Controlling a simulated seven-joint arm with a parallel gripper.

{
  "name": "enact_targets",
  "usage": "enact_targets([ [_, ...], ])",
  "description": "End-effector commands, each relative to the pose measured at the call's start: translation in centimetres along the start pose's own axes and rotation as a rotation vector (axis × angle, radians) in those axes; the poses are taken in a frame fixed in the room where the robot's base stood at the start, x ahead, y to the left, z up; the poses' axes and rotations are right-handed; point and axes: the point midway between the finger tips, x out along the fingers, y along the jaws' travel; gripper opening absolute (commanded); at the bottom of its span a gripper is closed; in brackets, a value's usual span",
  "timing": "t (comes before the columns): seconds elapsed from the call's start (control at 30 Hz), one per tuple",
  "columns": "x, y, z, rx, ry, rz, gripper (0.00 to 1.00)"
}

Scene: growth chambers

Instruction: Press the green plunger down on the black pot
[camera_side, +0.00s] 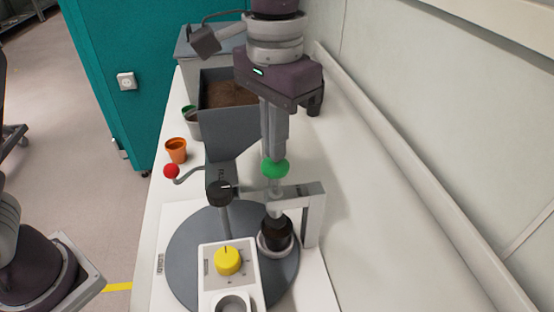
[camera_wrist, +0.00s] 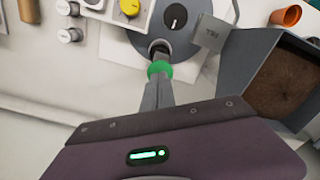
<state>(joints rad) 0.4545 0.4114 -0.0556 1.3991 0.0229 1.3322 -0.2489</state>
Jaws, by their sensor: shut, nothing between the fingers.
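The green plunger (camera_side: 275,168) is a round knob on a grey rod above the black pot (camera_side: 277,234). The pot sits in a ring at the right side of the round grey turntable (camera_side: 186,266). My gripper (camera_side: 274,157) is shut and points straight down, its fingertips at the top of the green knob. They look to be touching it. In the wrist view the green plunger (camera_wrist: 160,69) shows just beyond the tips of my gripper (camera_wrist: 159,78). The pot is mostly hidden there behind the plunger.
A grey bracket (camera_side: 315,215) stands around the rod. A yellow dial (camera_side: 228,261) is on a white box in front. A hopper of soil (camera_side: 228,92), a red-knobbed lever (camera_side: 171,171) and an orange pot (camera_side: 177,150) are behind and left. The bench at right is clear up to the wall.

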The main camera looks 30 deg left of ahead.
Motion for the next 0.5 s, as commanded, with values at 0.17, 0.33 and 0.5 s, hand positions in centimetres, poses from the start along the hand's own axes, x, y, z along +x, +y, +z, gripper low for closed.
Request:
enact_targets([
  [0.17, 0.6, 0.0, 0.0, 0.000, 0.000, 0.000, 0.00],
  [0.33, 1.2, 0.0, 0.0, 0.000, 0.000, 0.000, 0.00],
  [0.5, 1.8, 0.0, 0.0, 0.000, -0.001, 0.000, 0.00],
])
